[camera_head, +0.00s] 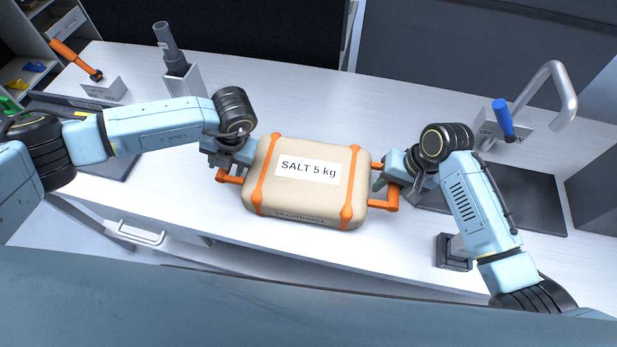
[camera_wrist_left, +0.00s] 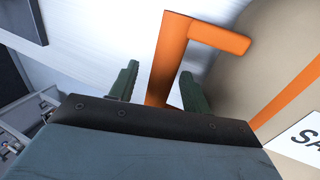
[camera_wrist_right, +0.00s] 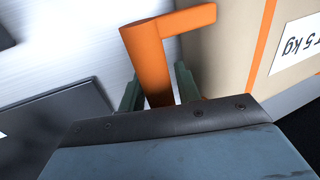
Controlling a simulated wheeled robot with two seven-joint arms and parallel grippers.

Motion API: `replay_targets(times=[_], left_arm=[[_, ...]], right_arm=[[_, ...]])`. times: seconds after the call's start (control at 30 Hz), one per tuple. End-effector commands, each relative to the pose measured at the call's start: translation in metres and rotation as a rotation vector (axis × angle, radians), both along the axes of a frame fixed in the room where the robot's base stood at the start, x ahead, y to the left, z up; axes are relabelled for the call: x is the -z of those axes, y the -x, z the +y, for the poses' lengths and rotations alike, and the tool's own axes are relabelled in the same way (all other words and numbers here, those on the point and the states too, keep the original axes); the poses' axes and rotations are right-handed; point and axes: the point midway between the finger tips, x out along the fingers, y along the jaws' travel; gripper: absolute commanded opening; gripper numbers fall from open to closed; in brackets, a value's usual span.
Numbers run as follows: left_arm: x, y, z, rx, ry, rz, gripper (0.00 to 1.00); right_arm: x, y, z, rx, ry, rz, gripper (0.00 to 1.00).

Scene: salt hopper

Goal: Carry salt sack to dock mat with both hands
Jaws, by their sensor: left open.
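The salt sack (camera_head: 305,205), a beige block with orange straps and a "SALT 5 kg" label, is in the middle of the white counter, with an orange handle at each end. My left gripper (camera_head: 233,165) is at the left handle (camera_head: 228,178). In the left wrist view its open fingers (camera_wrist_left: 158,88) stand either side of the handle bar (camera_wrist_left: 165,65), with gaps. My right gripper (camera_head: 390,178) is at the right handle (camera_head: 391,198). In the right wrist view its fingers (camera_wrist_right: 159,88) close against both sides of the bar (camera_wrist_right: 152,55). Which dark mat is the dock mat is unclear.
A dark mat (camera_head: 540,200) lies at the right, another (camera_head: 115,165) at the left, partly under my left arm. A blue-handled switch box (camera_head: 507,125), an orange-levered box (camera_head: 103,88) and a grey holder (camera_head: 183,82) stand behind. The counter behind the sack is clear.

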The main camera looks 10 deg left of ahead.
Motion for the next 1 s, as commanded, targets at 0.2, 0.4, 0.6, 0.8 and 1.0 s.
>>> replay_targets(times=[0.2,0.4,0.6,0.8,1.0], left_arm=[[0.0035,0.0002,0.0009,0.000,0.000,0.000,0.48],[0.0032,0.0001,0.0008,0.000,0.000,0.000,0.40],[0.0030,0.0000,0.0009,0.000,0.000,0.000,0.14],[0.0028,-0.0001,0.0009,0.000,0.000,0.000,0.00],[0.0025,-0.0003,0.0010,0.000,0.000,-0.001,0.00]], right_arm=[[0.0036,0.0001,0.0011,0.000,0.000,0.000,0.33],[0.0034,0.0001,0.0010,0.000,0.000,0.000,0.25],[0.0032,0.0002,0.0008,0.000,0.000,0.000,0.00],[0.0032,0.0002,0.0006,0.001,0.001,0.000,0.00],[0.0030,0.0001,0.0006,0.001,0.001,0.000,0.00]])
